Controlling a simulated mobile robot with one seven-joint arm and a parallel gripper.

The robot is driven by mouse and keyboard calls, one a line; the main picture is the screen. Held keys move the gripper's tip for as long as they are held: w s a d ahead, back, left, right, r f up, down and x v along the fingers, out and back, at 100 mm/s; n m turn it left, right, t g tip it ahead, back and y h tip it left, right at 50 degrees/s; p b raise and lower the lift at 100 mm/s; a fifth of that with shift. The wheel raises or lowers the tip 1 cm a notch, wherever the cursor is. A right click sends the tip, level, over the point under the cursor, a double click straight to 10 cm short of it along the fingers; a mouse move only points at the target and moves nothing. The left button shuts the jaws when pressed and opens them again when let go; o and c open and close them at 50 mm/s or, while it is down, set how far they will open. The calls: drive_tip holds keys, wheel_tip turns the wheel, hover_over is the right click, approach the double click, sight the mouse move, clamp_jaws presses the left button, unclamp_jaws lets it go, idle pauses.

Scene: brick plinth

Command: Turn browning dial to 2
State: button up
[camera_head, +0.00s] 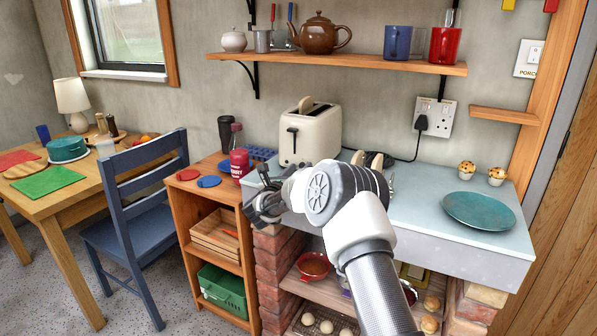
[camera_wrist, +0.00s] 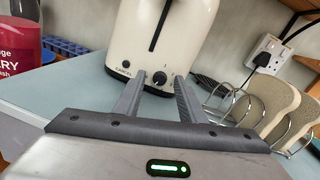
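A cream toaster (camera_head: 310,134) stands on the pale blue worktop, with a slice of bread showing at its top. In the wrist view the toaster's front (camera_wrist: 185,40) shows a dark vertical lever slot and, low down, a round dark browning dial (camera_wrist: 159,78). Whether the tips reach around the dial or stop short I cannot tell. In the head view my gripper (camera_head: 262,197) is low in front of the toaster.
A toast rack (camera_wrist: 262,105) with bread slices stands close to the right. A red-labelled jar (camera_head: 239,163) and blue tray (camera_head: 262,153) are to the left. A cable runs behind to the wall socket (camera_head: 434,117). A teal plate (camera_head: 478,211) and muffins (camera_head: 496,175) are farther right.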

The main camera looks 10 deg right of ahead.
clamp_jaws()
idle(0.3)
